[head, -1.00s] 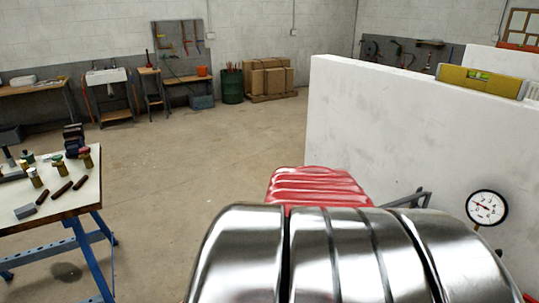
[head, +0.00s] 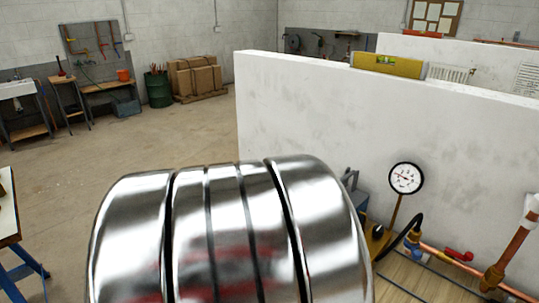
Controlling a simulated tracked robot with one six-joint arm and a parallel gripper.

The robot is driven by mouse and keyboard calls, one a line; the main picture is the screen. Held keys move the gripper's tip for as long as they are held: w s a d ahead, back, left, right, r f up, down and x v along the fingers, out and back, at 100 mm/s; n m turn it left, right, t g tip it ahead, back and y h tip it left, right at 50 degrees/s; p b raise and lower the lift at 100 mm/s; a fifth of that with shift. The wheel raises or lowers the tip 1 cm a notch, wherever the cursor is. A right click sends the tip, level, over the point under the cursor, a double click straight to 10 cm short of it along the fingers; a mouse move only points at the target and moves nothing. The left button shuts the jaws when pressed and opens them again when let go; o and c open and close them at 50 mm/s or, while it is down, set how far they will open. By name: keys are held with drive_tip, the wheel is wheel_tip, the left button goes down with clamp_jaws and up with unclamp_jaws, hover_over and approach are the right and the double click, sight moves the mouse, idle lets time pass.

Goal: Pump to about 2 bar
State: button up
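A round white pressure gauge (head: 405,178) with a black rim stands on a thin brown stem, right of centre. Its red needle points to the left; the figures are too small to read surely. Below it is a yellowish pump base (head: 378,240), partly hidden behind my shiny metal arm link. A grey piece at the link's right edge may belong to the pump, but I cannot tell.
A red-handled valve (head: 459,255) and copper pipework are at lower right. A blue-legged workbench (head: 12,225) is at the left edge. The concrete floor between is clear.

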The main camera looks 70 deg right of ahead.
drive_tip(key=shift+s+d+r+t+y, duration=0.15)
drive_tip(key=shift+r+y, duration=0.15)
drive_tip(key=shift+r, duration=0.55)
drive_tip(key=shift+d+r+t+y, duration=0.15)
drive_tip(key=shift+r+y, duration=0.15)
drive_tip(key=shift+r, duration=0.5)
drive_tip(key=shift+a, duration=0.15)
